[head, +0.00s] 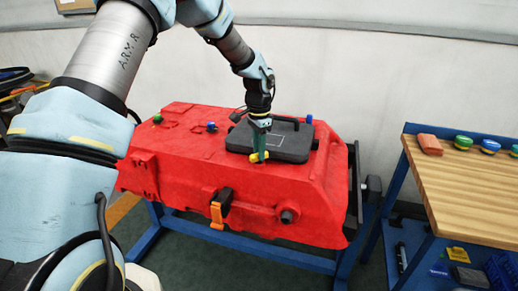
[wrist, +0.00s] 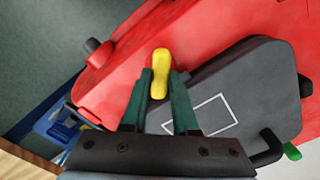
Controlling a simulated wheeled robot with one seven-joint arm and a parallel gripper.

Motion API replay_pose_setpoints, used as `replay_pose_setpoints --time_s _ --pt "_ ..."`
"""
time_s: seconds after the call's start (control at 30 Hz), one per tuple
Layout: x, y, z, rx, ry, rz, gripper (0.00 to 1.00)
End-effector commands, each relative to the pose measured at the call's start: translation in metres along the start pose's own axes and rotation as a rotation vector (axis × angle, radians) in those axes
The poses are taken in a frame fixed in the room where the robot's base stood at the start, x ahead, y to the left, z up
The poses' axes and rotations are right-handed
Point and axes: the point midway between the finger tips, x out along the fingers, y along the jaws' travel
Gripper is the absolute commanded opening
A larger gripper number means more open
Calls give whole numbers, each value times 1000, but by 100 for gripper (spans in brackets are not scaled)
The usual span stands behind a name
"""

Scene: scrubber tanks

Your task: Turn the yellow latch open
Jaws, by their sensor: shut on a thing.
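The yellow latch (wrist: 159,72) is a short rounded handle at the edge of the dark grey lid (wrist: 255,85) on the red tank (wrist: 180,25). My gripper (wrist: 161,85) has its two green fingers on either side of the latch, shut on it. In the head view the latch (head: 255,157) shows at the lid's front edge, with my gripper (head: 259,153) reaching down on it from above. The lid (head: 291,148) lies flat on top of the tank (head: 180,150). The latch's base is partly hidden by the fingers.
An orange latch (head: 217,215) hangs on the tank's front. Blue and green caps (head: 212,126) stand on the tank's top left. A workbench (head: 455,180) on the right holds a red-brown block (head: 430,144) and coloured caps. A blue frame (head: 260,250) carries the tank.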

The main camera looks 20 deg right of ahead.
Motion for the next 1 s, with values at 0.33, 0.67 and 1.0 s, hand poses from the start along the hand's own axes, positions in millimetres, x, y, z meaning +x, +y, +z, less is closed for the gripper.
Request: replay_pose_setpoints --time_s 0.33,0.67,1.0 --pt "-2 0 0 330 1 -1 0" --pt "-2 0 0 611 1 -1 0" --pt "-1 0 -1 788 1 -2 0"
